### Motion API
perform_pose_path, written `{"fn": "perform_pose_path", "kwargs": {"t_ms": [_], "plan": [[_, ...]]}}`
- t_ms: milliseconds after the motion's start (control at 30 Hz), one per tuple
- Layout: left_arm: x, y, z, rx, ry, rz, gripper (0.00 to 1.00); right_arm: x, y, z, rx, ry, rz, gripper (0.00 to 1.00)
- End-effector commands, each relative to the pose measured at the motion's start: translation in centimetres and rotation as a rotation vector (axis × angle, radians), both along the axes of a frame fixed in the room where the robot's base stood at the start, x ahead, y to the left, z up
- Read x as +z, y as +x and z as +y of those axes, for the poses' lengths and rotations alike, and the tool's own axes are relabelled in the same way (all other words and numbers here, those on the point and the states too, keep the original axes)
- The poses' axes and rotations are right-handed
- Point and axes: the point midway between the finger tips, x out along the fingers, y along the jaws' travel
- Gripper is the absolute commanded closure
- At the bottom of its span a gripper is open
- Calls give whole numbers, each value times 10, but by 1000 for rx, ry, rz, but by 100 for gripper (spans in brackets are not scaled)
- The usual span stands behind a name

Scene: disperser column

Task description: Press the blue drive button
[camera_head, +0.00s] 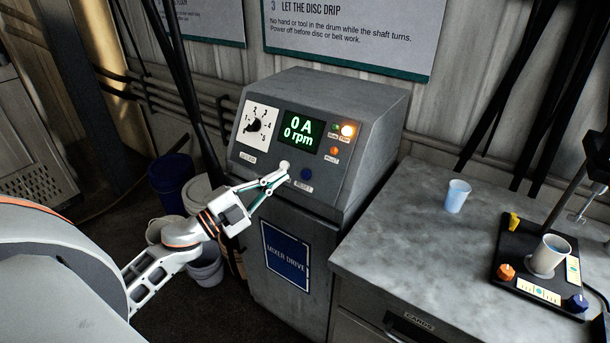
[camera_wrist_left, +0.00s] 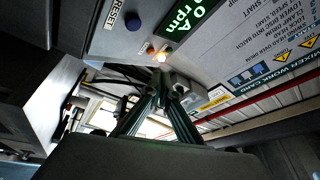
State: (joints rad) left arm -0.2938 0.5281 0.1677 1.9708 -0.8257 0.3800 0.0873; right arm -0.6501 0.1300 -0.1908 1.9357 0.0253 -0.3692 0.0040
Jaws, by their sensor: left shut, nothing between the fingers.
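The blue button (camera_head: 306,174) sits low on the sloped front panel of the grey mixer drive cabinet (camera_head: 374,110). In the left wrist view the blue button (camera_wrist_left: 133,21) shows at the top, beside a label reading RESET. My left gripper (camera_head: 284,174) is shut and empty, with its tips near the panel just left of the blue button. A pale round part shows at the fingertips; I cannot tell whether it belongs to the panel. The fingers (camera_wrist_left: 160,90) point up toward the panel in the left wrist view. Contact cannot be told. My right gripper is out of view.
The display (camera_head: 301,132) reads 0 A and 0 rpm, left of lit lamps (camera_head: 348,130). A dial (camera_head: 257,127) is at the panel's left. The counter (camera_head: 395,235) at right holds a blue cup (camera_head: 457,196) and a black stand (camera_head: 510,262). Buckets (camera_head: 170,180) stand left.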

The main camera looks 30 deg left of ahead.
Motion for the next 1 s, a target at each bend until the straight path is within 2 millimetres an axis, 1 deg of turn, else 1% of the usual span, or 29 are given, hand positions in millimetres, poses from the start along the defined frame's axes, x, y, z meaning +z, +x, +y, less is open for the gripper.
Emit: {"fn": "perform_pose_path", "kwargs": {"t_ms": [167, 267, 433, 700, 800, 1000], "plan": [[-4, 5, 0, 1, 0, 0, 100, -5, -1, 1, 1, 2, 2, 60], [-9, 12, -1, 0, 0, -1, 100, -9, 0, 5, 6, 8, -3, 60], [-22, 31, -2, 0, -1, 0, 100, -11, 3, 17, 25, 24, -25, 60], [-38, 60, -4, 1, -2, 2, 100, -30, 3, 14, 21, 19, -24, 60], [-41, 68, -5, 1, -2, 2, 100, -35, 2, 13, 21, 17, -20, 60], [-45, 75, -6, 1, -2, 2, 100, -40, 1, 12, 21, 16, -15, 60]]}}
